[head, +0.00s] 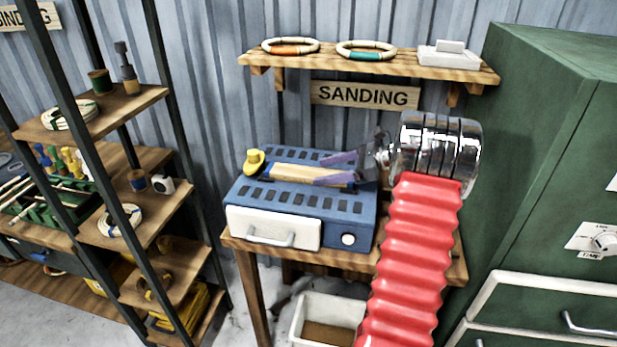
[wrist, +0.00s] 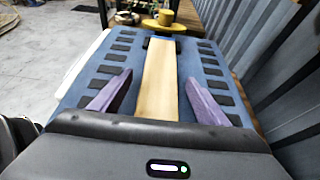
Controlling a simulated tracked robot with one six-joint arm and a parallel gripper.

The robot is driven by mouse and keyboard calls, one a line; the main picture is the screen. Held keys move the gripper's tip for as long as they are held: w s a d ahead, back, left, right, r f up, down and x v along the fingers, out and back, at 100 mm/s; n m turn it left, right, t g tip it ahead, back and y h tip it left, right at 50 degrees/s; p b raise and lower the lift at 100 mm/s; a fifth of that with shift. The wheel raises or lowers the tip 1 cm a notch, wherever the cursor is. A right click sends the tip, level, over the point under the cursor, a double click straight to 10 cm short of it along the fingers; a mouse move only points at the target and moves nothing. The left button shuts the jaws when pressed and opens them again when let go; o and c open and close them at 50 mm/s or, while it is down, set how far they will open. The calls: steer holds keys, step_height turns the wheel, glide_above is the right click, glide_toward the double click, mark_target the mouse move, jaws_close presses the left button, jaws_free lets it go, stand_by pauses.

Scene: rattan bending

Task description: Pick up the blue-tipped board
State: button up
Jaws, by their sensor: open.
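A pale wooden board (head: 295,172) lies flat on top of the blue box (head: 238,190) with dark slots on the sanding bench. In the wrist view the board (wrist: 160,85) runs lengthwise away from me, between my two purple fingers. Its far end meets a dark piece near a yellow knob-like part. My gripper (head: 319,170) is open, with one finger on each side of the board and a gap on both sides. It also shows in the wrist view (wrist: 158,78).
The yellow part (head: 254,161) stands at the box's left end. A shelf (head: 400,70) with two rings and a white block hangs above. A green cabinet (head: 540,150) stands close on the right. A white bin (head: 310,320) is below the bench, and a rack (head: 150,210) is left.

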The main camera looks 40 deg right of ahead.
mark_target(310, 175)
steer(key=shift+x, duration=1.45)
steer(key=shift+c, duration=0.4)
steer(key=c, duration=1.2)
